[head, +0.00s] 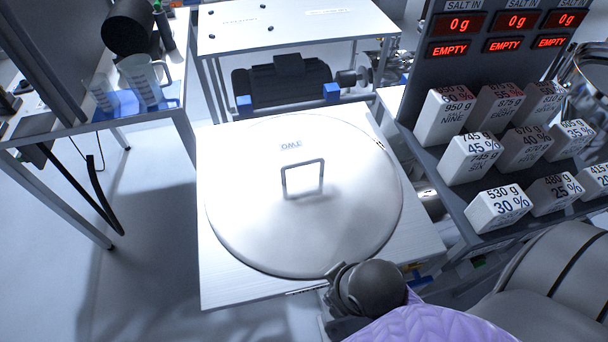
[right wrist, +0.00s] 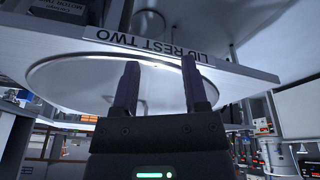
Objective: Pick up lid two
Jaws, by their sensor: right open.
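Lid two (head: 350,220) is a large round pale lid marked TWO, lying flat on the white lid rest (head: 222,285). Its square loop handle (head: 303,162) stands up near the middle of the lid. In the head view my right arm comes in from the bottom, and its dark wrist end is at the lid's near edge. In the right wrist view my right gripper (right wrist: 159,75) has its two dark fingers apart with nothing between them. A round pale disc and the upside-down label LID REST TWO show behind the fingers. I cannot tell whether the fingers touch anything. My left gripper is out of view.
A dark rack (head: 425,165) with several weight blocks and red EMPTY displays stands at the right. A bench with a clear jug (head: 146,83) is at the left. A white table (head: 290,30) with a dark motor (head: 283,82) below is behind. Floor shows at left.

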